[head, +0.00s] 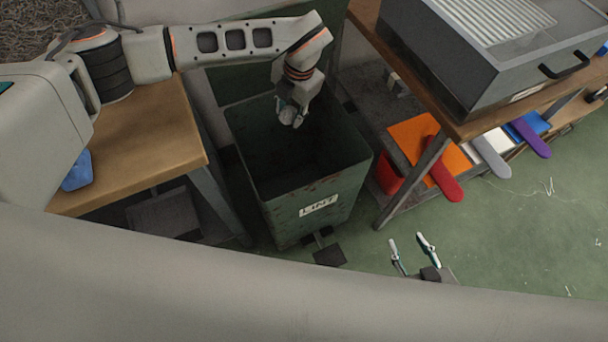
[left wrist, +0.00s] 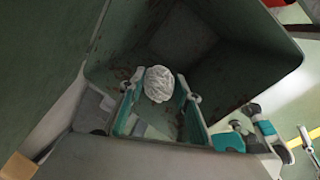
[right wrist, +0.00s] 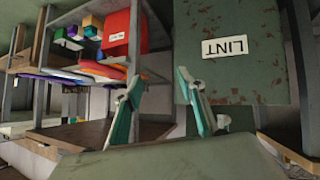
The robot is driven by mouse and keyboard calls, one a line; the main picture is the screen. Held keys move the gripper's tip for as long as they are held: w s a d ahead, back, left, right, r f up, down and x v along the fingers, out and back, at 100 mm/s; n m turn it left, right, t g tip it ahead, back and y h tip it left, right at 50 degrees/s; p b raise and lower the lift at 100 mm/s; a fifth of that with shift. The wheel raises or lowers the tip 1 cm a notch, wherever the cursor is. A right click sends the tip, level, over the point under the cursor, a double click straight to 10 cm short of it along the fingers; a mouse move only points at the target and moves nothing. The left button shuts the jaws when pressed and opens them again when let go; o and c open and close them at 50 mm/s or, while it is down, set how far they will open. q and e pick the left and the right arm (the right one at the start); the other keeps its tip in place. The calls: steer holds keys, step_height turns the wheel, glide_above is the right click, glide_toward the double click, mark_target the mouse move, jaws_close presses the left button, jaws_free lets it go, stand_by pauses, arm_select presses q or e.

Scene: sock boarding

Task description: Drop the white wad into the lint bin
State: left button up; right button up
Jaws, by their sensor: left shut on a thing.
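The lint bin (head: 268,190) is a tall, dark green, open-topped box with a LINT label on its front. The label also shows in the right wrist view (right wrist: 225,46). My left gripper (head: 291,117) points down over the bin's opening. It is shut on the white wad (left wrist: 158,84), a crumpled round bundle held between the fingertips, with the bin's inner walls around it in the left wrist view. In the head view the wad shows small and greyish at the fingertips. My right gripper (head: 415,250) is low in front of the bin, fingers apart and empty.
A wooden table (head: 150,140) with a blue item (head: 77,171) stands left of the bin. A bench (head: 470,120) with a grey machine (head: 480,50) stands at right. Red, grey and purple boards stick out from its lower shelf.

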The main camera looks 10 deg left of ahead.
arm_select(q)
steer(key=f+b, duration=0.2)
steer(key=f, duration=0.2)
steer(key=shift+s, duration=0.2)
steer(key=shift+f+b, duration=0.4)
steer(key=shift+f, duration=0.25)
steer(key=shift+w+f, duration=0.1)
steer(key=shift+f, duration=0.1)
steer(key=shift+r, duration=0.1)
steer(key=o, duration=1)
steer(key=r, duration=0.4)
steer(key=d+r, duration=0.1)
steer(key=r, duration=0.3)
steer(key=s+d+r, duration=0.1)
steer(key=r, duration=0.2)
steer(key=shift+r, duration=0.4)
arm_select(e)
steer(key=shift+w+a+f, duration=0.15)
steer(key=shift+w+a, duration=0.15)
steer(key=shift+a, duration=0.35)
arm_select(q)
steer(key=shift+s, duration=0.1)
